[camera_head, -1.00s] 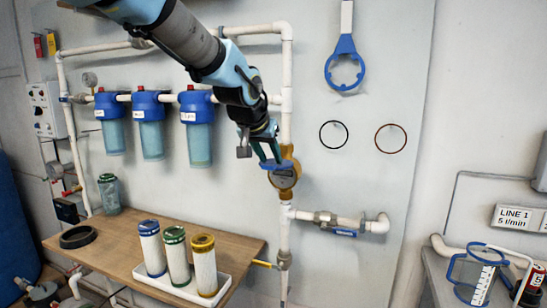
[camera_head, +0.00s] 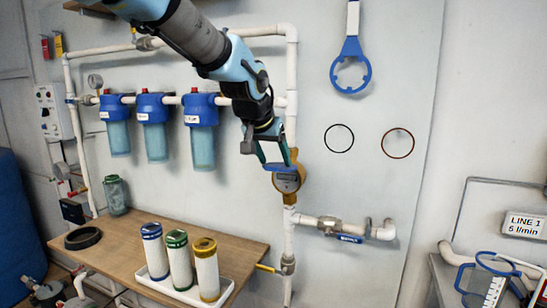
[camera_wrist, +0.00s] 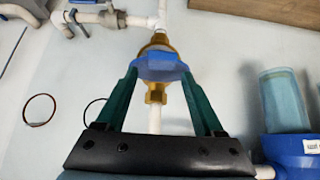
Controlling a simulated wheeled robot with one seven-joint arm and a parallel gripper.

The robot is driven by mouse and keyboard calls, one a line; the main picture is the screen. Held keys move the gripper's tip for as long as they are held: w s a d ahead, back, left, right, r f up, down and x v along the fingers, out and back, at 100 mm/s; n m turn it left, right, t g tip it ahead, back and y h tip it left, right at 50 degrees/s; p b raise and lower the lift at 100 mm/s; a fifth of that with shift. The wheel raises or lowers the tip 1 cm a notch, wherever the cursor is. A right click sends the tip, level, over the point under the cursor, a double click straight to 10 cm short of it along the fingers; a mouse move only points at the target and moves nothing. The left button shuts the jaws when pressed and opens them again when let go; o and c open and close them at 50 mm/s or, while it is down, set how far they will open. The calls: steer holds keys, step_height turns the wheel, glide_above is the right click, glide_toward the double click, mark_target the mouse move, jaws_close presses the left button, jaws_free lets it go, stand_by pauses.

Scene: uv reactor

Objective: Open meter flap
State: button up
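The brass water meter (camera_head: 288,180) sits on the vertical white pipe in the head view. Its blue flap (camera_head: 279,166) lies over the top of the meter. In the wrist view, the blue flap (camera_wrist: 158,67) shows between the fingertips, with the brass meter body (camera_wrist: 155,95) behind and below it. My gripper (camera_head: 276,160) is at the flap, and its green fingers stand apart on either side of it in the wrist view (camera_wrist: 158,75). I cannot tell whether the fingertips touch the flap's sides.
Blue filter housings (camera_head: 201,110) hang on the wall to the left. A wooden bench (camera_head: 115,245) with a white tray (camera_head: 165,287) of cartridges stands below. A valve pipe (camera_head: 345,228) runs right under the meter. A blue wrench (camera_head: 350,70) and two rings hang to the right.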

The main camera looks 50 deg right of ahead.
steer(key=shift+a, duration=0.1)
steer(key=b+v, duration=0.3)
steer(key=v, duration=0.7)
steer(key=shift+a+r, duration=0.15)
steer(key=shift+r, duration=0.15)
steer(key=w+a+f+n+t+y, duration=0.1)
steer(key=w+a+f+n, duration=0.1)
steer(key=w+a+f, duration=0.45)
steer(key=w+a+f+n+y, duration=0.2)
steer(key=w+a+f, duration=0.2)
steer(key=w+a, duration=0.45)
steer(key=w+a+f+n+t+y, duration=0.1)
steer(key=w+a+f+n, duration=0.1)
steer(key=w+a+f, duration=0.6)
steer(key=s+a+f+n+y, duration=0.1)
steer(key=s+a+f+n, duration=0.1)
steer(key=a, duration=0.8)
steer(key=s+a+f+n+g+y, duration=0.1)
steer(key=s+a+f+n, duration=0.2)
steer(key=a, duration=0.8)
steer(key=s+a+f+n+g+y, duration=0.1)
steer(key=s+a+f+n, duration=0.1)
steer(key=a, duration=0.8)
step_height(320, 180, down, 3)
steer(key=shift+s+a+r+n, duration=0.1)
steer(key=shift+s+a+n, duration=0.3)
steer(key=shift+s, duration=0.05)
